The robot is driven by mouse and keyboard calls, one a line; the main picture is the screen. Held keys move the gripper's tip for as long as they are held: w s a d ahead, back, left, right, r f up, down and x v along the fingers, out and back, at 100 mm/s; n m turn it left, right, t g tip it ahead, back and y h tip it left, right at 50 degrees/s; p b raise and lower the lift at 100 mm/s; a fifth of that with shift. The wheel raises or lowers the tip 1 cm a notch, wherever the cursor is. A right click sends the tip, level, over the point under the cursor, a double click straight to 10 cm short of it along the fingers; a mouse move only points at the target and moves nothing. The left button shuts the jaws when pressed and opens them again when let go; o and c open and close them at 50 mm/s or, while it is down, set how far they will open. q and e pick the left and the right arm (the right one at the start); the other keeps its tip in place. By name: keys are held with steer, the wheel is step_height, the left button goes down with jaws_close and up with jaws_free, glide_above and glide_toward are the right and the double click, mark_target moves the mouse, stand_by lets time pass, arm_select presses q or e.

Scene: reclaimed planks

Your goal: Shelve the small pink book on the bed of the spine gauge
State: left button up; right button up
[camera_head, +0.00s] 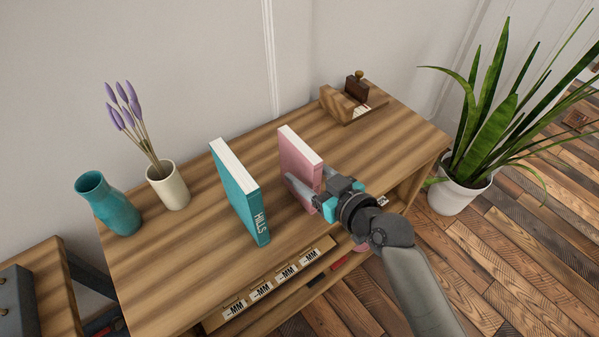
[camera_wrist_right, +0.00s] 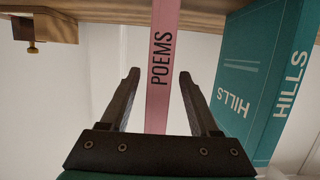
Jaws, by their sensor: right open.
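The small pink book (camera_head: 301,154) stands upright on the wooden cabinet top; its spine reads POEMS in the right wrist view (camera_wrist_right: 164,52). My right gripper (camera_head: 308,178) is open, with one finger on each side of the book's spine; the right wrist view shows gaps between the fingers (camera_wrist_right: 159,75) and the book. A wooden device with a dark block and brass knob, seemingly the spine gauge (camera_head: 340,103), sits at the back right of the top. Its bed looks empty. My left gripper is not in view.
A teal HILLS book (camera_head: 238,190) stands upright left of the pink one. A cream vase (camera_head: 168,186) with purple flowers and a teal vase (camera_head: 108,204) are at the left. Labels marked MM (camera_head: 260,290) line the front. A potted plant (camera_head: 460,191) stands right of the cabinet.

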steer(key=x, duration=0.3)
steer(key=shift+w+b, duration=0.15)
steer(key=shift+b, duration=0.15)
jaws_close()
stand_by(0.5)
